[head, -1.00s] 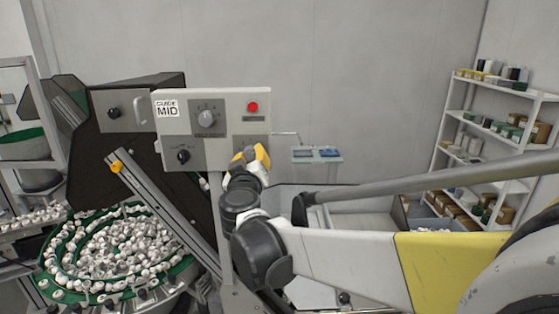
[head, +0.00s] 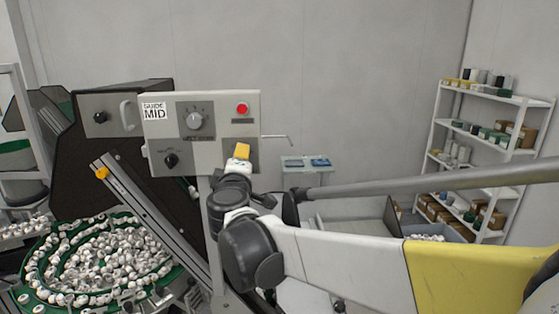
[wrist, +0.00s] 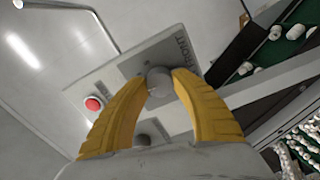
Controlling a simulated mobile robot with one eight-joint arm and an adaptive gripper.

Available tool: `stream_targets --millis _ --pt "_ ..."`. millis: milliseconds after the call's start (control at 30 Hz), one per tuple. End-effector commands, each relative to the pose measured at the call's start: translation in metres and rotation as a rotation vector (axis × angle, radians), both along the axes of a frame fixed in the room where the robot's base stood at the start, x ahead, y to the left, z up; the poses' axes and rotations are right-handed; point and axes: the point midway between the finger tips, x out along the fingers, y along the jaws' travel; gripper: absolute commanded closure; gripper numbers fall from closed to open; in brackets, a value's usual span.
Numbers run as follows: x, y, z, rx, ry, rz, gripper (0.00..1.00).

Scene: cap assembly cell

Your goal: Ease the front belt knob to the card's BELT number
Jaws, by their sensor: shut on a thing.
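The front belt knob (wrist: 159,80) is a grey round knob on a darker plate marked FRONT, seen in the wrist view. My gripper (wrist: 160,76) has its two yellow fingers closed on either side of it. In the head view my gripper (head: 241,152) is at the lower right of the grey control panel (head: 218,158) and hides this knob. The white card (head: 154,111) at the panel's upper left reads GUIDE MID; I can read no BELT number on it. The knob's pointer and scale cannot be made out.
The panel also has a large grey dial (head: 195,121), a black knob (head: 171,160) and a red button (head: 242,108). A green-rimmed bowl of white caps (head: 95,260) and a sloping rail (head: 150,205) lie to the left. A shelf rack (head: 480,150) stands at right.

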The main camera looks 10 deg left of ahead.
Motion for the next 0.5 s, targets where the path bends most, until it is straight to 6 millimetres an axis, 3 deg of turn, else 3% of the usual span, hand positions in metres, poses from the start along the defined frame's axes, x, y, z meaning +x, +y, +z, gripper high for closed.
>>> stream_targets --millis 500 --pt "0.0001 0.0001 0.0003 -0.082 -0.02 0.0 0.99"
